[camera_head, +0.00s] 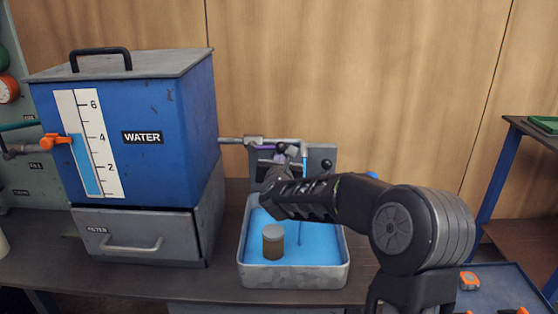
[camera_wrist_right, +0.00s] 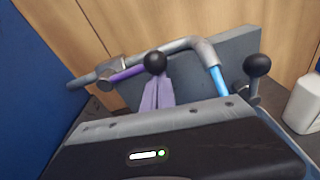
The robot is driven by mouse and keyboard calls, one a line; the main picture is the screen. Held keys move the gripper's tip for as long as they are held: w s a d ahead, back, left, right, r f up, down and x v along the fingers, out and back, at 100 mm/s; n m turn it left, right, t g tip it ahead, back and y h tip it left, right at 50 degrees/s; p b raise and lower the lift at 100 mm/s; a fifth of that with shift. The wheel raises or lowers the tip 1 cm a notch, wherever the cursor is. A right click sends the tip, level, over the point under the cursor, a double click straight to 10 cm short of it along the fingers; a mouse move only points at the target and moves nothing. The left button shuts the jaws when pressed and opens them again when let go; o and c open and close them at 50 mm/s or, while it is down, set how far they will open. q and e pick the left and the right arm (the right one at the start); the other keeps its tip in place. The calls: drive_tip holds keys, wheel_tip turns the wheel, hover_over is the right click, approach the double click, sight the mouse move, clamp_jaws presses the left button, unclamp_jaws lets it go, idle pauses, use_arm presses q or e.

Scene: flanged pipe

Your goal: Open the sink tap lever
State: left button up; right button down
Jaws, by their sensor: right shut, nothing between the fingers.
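The grey tap pipe (camera_head: 243,140) runs from the blue water tank across the back of the sink (camera_head: 293,275). Its purple lever (camera_head: 265,147) lies along the pipe and ends in a black ball knob; the lever (camera_wrist_right: 128,73) also shows in the wrist view. A blue strip that looks like running water (camera_wrist_right: 218,80) comes down from the spout. My right gripper (camera_wrist_right: 157,100) is shut and empty, its pale purple fingertips just below the knob in that view; I cannot tell whether they touch it. My left gripper is out of view.
A brown jar (camera_head: 273,243) stands in the blue sink basin. A second black-knobbed lever (camera_head: 326,165) stands at the right of the grey backplate. The tank (camera_head: 150,165) stands close on the left. A blue-framed table is at the far right.

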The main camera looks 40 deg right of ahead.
sight(281, 147)
drive_tip(key=shift+r, duration=0.2)
wheel_tip(281, 147, up, 3)
drive_tip(key=n+p, duration=0.1)
drive_tip(key=n, duration=0.2)
drive_tip(key=shift+s+d+h, duration=0.1)
drive_tip(key=shift+h, duration=0.3)
drive_tip(key=shift+w+a+r+n+g+h+p, duration=0.15)
drive_tip(key=shift+w+a+r+n+h+p, duration=0.2)
drive_tip(key=shift+r+n, duration=0.6)
drive_tip(key=shift+w+a+r+n+g+h+p, duration=0.25)
drive_tip(key=shift+r+n+p, duration=0.35)
drive_tip(key=shift+n, duration=0.65)
drive_tip(key=shift+w+a+r+n+p, duration=0.15)
drive_tip(key=shift+a+r+n+p, duration=0.25)
drive_tip(key=shift+r+n, duration=0.6)
drive_tip(key=shift+f, duration=0.15)
